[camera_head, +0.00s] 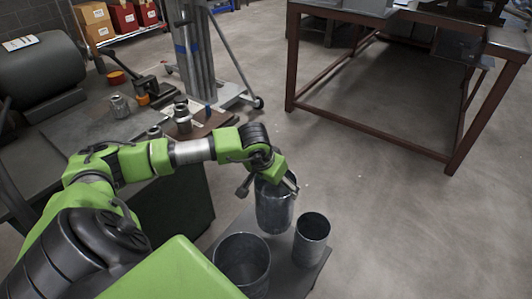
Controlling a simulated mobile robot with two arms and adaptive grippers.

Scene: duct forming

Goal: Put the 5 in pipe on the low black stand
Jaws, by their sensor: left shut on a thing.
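My left gripper (268,186) is shut on the upper rim of a grey metal pipe (274,212), which hangs upright below it. Two other open-topped metal pipes are close by: a wide pipe (242,262) at the lower left and a narrower pipe (312,238) at the right. These two stand upright on a low dark platform (290,279), which looks like the low black stand. I cannot tell whether the held pipe's bottom touches it. Size marks are not readable. My right gripper is out of view.
A dark workbench (85,130) at the left carries small metal fittings (182,117). A wheeled stand with tall pipes (195,50) is behind it. A brown-framed table (400,25) stands at the upper right. The concrete floor (420,220) at right is clear.

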